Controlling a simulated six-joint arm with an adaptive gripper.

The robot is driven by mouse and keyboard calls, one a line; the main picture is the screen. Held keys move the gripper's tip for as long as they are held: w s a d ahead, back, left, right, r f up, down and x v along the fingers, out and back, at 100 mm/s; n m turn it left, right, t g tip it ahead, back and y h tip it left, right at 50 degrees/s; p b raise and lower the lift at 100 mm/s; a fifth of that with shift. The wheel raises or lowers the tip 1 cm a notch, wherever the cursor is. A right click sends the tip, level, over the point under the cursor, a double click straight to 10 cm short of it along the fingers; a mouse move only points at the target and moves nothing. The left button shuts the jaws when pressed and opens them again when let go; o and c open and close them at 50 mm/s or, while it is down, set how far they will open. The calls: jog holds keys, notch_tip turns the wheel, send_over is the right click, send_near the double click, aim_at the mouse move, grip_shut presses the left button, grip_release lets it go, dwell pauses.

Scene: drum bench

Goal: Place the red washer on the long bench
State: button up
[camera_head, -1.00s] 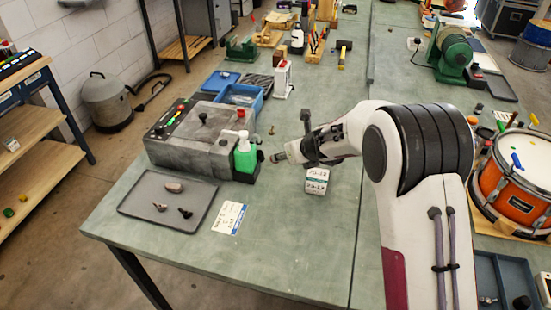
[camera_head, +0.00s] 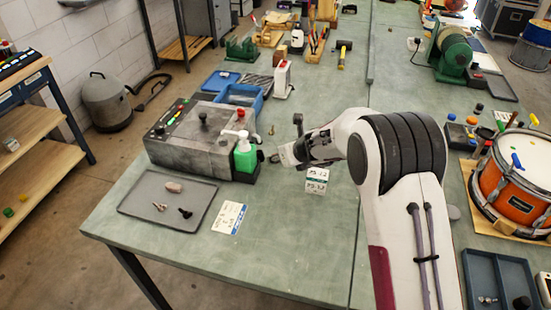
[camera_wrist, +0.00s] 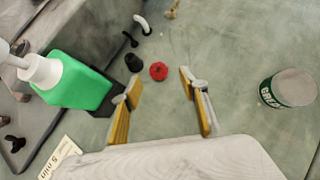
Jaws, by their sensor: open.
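A small red round piece, which looks like the red washer (camera_wrist: 158,71), lies on the green-grey surface of the long bench (camera_head: 290,235). In the wrist view it sits just beyond and between the fingertips of my gripper (camera_wrist: 163,84). The yellow-padded fingers are spread apart, with nothing between them. In the head view my gripper (camera_head: 277,157) is low over the bench, right of the green bottle (camera_head: 244,157). I cannot make out the washer there. Whether the fingers touch the bench is unclear.
A black cap (camera_wrist: 134,62) lies just left of the washer. The green bottle (camera_wrist: 80,82) stands close to the left finger. A labelled can (camera_wrist: 289,88) stands to the right. A grey tray (camera_head: 140,204) holds small parts. The front middle of the bench is clear.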

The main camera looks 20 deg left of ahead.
aim_at(278, 164)
jog(key=shift+w+a+f, duration=0.15)
jog(key=shift+a+f, duration=0.2)
jog(key=shift+f, duration=0.1)
jog(key=shift+x, duration=1)
jog(key=shift+w, duration=0.1)
jog(key=c, duration=0.8)
